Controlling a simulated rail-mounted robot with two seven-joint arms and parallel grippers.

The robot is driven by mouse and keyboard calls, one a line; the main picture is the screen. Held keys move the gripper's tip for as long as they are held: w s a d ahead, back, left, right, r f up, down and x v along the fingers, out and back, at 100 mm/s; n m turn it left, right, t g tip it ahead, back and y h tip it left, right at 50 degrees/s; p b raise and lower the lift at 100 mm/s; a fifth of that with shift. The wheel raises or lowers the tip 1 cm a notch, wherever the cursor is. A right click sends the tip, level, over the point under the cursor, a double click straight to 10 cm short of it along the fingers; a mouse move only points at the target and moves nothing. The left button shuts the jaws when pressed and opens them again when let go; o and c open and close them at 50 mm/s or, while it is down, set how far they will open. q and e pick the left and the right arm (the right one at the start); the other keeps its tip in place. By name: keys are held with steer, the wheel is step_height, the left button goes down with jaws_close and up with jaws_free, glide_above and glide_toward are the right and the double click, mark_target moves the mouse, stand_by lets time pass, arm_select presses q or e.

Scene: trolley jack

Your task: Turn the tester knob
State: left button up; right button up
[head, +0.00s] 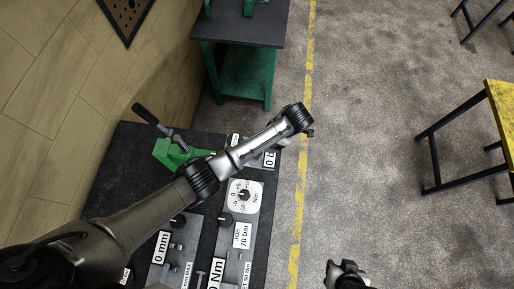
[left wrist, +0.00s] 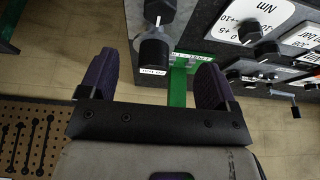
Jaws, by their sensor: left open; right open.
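The white dial plate marked Nm (head: 234,207) lies on the dark bench, with a black knob (head: 244,195) at its middle. Both show upper right in the left wrist view, the plate (left wrist: 236,25) and knob (left wrist: 262,28). My left gripper (left wrist: 153,80) is open, with two dark pads apart and nothing held. The knob is outside its pads, off to the right. In the head view my left arm crosses over the bench and its fingers are hidden. My right gripper (head: 345,274) is at the bottom edge, over the floor, away from the bench.
A black cylindrical part (left wrist: 155,50) shows beyond the left pads' gap. A green jack (head: 175,153) with a black-gripped handle stands at the bench's far left. Labelled panels reading 70 bar (head: 241,237) and 0 mm (head: 162,247) lie nearer.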

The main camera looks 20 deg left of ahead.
arm_select(q)
steer(key=x, duration=1.3)
steer(key=shift+a+f, duration=0.1)
steer(key=shift+f, duration=0.25)
steer(key=c, duration=0.9)
